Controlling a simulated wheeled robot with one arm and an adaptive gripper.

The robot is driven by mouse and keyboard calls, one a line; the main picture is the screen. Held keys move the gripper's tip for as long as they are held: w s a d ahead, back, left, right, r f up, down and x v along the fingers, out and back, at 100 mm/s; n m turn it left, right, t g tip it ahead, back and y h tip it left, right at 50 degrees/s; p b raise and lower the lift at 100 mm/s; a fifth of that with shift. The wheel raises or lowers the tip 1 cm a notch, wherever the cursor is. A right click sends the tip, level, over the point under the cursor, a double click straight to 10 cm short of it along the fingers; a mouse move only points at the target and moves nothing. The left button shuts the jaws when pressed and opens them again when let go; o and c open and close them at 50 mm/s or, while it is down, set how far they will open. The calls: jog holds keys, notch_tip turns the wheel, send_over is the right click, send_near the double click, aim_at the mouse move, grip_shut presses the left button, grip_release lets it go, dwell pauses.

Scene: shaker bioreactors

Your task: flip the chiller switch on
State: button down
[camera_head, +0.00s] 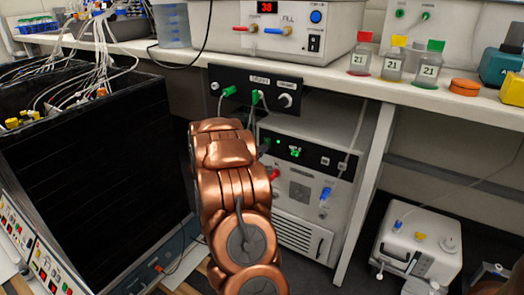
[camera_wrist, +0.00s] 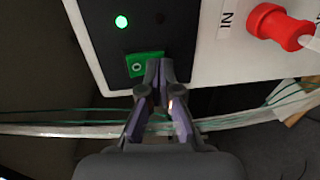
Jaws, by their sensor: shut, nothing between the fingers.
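The chiller (camera_head: 344,200) is the white unit under the bench, with a dark top panel and a lit green display. In the wrist view its dark panel (camera_wrist: 180,30) shows a green rocker switch (camera_wrist: 137,66) marked with a circle. A green light (camera_wrist: 121,21) glows above the switch. My gripper (camera_wrist: 160,68) is shut and empty, its fingertips at the switch's lower right and covering part of it. I cannot tell whether they touch it.
A red connector (camera_wrist: 280,27) sticks out right of the panel, with a blue one (camera_head: 325,193) farther right. Tubes cross below the gripper in the wrist view. A black box (camera_head: 90,160) stands left of my arm; a bench leg (camera_head: 365,190) stands right of the chiller.

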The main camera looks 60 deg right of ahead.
jog(key=a+f+b, duration=0.1)
jog(key=a, duration=1.3)
jog(key=shift+f, duration=0.35)
jog(key=s+a+r+m+g+y+p, duration=0.25)
jog(key=s+a+r+p, duration=0.35)
jog(key=s+r+p, duration=0.45)
jog(key=s+a+r+m+g+y+p, duration=0.1)
jog(key=s+a+r+g+y+p, duration=0.2)
jog(key=s+a+r+p, duration=0.75)
jog(key=s+a+r+n+t+y+p, duration=0.1)
jog(key=s+a+r+y+p, duration=0.1)
jog(key=a+r+y+p, duration=0.3)
jog(key=s+a+r+n+t+y+p, duration=0.2)
jog(key=a+r+y+p, duration=0.4)
jog(key=a+r+p, duration=0.7)
jog(key=a+r, duration=0.4)
jog(key=a, duration=0.4)
jog(key=shift+s+a, duration=0.3)
jog(key=shift+s, duration=0.05)
